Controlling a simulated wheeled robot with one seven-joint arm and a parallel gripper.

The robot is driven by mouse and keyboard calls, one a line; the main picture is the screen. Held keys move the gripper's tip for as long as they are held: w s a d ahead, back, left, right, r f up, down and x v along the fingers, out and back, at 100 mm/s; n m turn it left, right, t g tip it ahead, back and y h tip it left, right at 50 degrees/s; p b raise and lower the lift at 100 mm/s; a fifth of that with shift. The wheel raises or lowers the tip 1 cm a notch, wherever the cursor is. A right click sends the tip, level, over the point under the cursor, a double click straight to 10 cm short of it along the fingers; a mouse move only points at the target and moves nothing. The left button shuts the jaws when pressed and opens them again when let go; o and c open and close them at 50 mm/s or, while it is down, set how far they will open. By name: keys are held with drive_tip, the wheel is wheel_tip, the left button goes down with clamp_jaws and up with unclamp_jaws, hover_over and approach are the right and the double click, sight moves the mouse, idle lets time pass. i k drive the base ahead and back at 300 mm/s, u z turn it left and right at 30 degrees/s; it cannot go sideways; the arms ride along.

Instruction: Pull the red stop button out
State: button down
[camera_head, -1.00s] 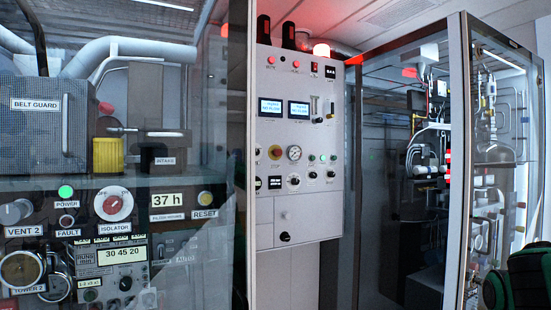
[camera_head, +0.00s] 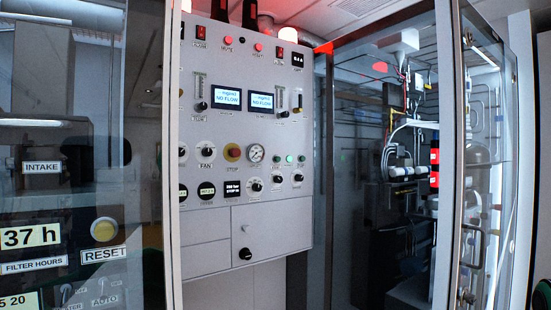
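Whether the button is pushed in or out cannot be told at this size. My gripper is not clearly visible in this view.
Two blue-white displays (camera_head: 229,99) above the button read NO FLOW. A glass-fronted cabinet (camera_head: 385,200) stands right of the panel. A dark framed partition (camera_head: 148,150) and a console with a yellow RESET button (camera_head: 104,229) stand at the left.

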sight(235, 153)
drive_tip(key=z, duration=0.25)
drive_tip(key=i, duration=1.15)
drive_tip(key=u, duration=0.5)
drive_tip(key=i, duration=0.8)
drive_tip(key=u, duration=0.75)
drive_tip(key=i, duration=0.45)
drive_tip(key=z, duration=0.05)
drive_tip(key=k, duration=0.55)
